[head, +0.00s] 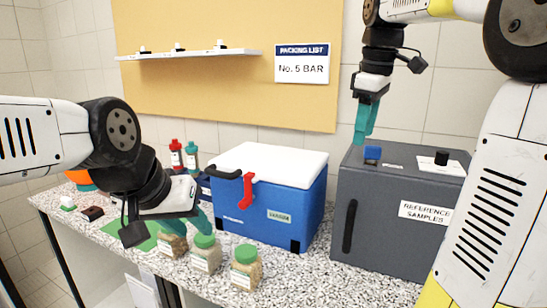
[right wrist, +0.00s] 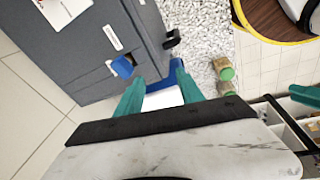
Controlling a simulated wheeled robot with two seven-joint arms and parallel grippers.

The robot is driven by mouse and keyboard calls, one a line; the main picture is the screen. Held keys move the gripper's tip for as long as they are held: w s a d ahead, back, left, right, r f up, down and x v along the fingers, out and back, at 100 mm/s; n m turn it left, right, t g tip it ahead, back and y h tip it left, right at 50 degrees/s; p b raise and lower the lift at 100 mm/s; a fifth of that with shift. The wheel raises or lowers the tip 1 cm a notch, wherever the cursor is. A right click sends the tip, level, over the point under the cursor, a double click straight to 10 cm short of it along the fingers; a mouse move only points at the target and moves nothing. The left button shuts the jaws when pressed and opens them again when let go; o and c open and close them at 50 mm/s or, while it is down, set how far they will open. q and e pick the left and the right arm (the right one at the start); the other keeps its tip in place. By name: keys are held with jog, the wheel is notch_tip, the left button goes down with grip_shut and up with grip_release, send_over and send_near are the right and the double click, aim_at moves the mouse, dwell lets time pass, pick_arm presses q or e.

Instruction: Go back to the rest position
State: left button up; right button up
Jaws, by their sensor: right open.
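My right gripper (head: 366,122) hangs in the air above the left part of the grey reference samples cabinet (head: 395,215), fingers pointing down. In the right wrist view my right gripper (right wrist: 158,82) shows two teal fingers spread apart with nothing held between them. A blue block (head: 372,154) stands on the cabinet top, below and apart from the fingers; it also shows in the right wrist view (right wrist: 122,66). My left gripper (head: 196,217) is low over the counter by the green-lidded jars. Its teal fingers are partly hidden by its own wrist, so its opening is unclear.
A blue cooler (head: 270,212) with a white lid and red latch stands between the arms. Several green-lidded jars (head: 246,270) stand at the counter's front. A shelf (head: 190,54) hangs behind.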

jog(key=s+a+f+m+t, duration=0.1)
jog(key=s+a+f+m, duration=0.1)
jog(key=s+f+m, duration=0.1)
jog(key=s+a+f+m+t+y, duration=0.1)
jog(key=s+a+f+m, duration=0.2)
jog(key=s+f, duration=0.3)
jog(key=s+a+f+m+t+y, duration=0.1)
jog(key=s+a+f+m+t, duration=0.1)
jog(key=s+f+m, duration=0.2)
jog(key=s, duration=0.3)
jog(key=shift+s+a+f, duration=0.15)
jog(key=shift+s+f, duration=0.1)
jog(key=shift+f, duration=0.15)
jog(key=shift+w, duration=0.1)
jog(key=shift+c, duration=0.5)
